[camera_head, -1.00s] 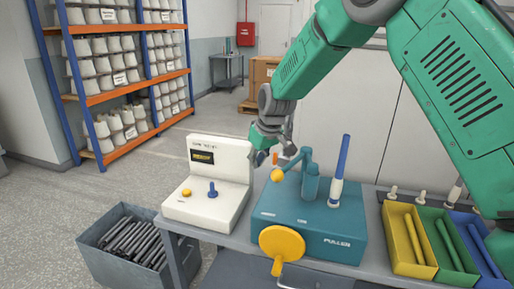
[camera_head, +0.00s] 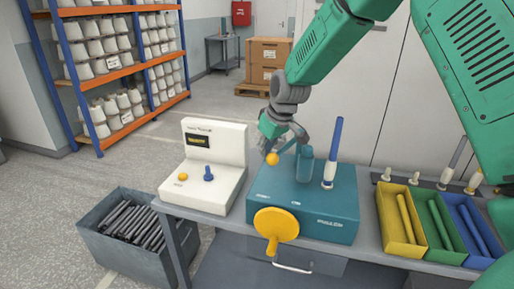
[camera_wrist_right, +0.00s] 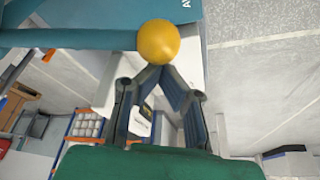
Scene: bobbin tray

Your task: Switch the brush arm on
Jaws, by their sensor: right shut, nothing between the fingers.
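The teal machine (camera_head: 320,218) stands on the grey table. A teal lever arm (camera_head: 287,147) with a yellow ball knob (camera_head: 271,159) reaches out to the left from a teal post (camera_head: 305,165) on its top. My right gripper (camera_head: 277,146) is shut and empty, right by the knob. In the right wrist view the yellow knob (camera_wrist_right: 158,42) sits at the fingertips (camera_wrist_right: 161,70) and covers part of them; I cannot tell whether they touch. The lever arm (camera_wrist_right: 70,39) runs off to the left there. My left gripper is out of view.
A white console (camera_head: 213,160) with a blue toggle (camera_head: 208,174) and yellow button (camera_head: 183,177) stands left of the machine. A blue-and-white upright handle (camera_head: 333,155) and yellow front crank (camera_head: 276,225) are close. Yellow, green and blue trays (camera_head: 389,232) stand right. A dark crate (camera_head: 108,258) is on the floor.

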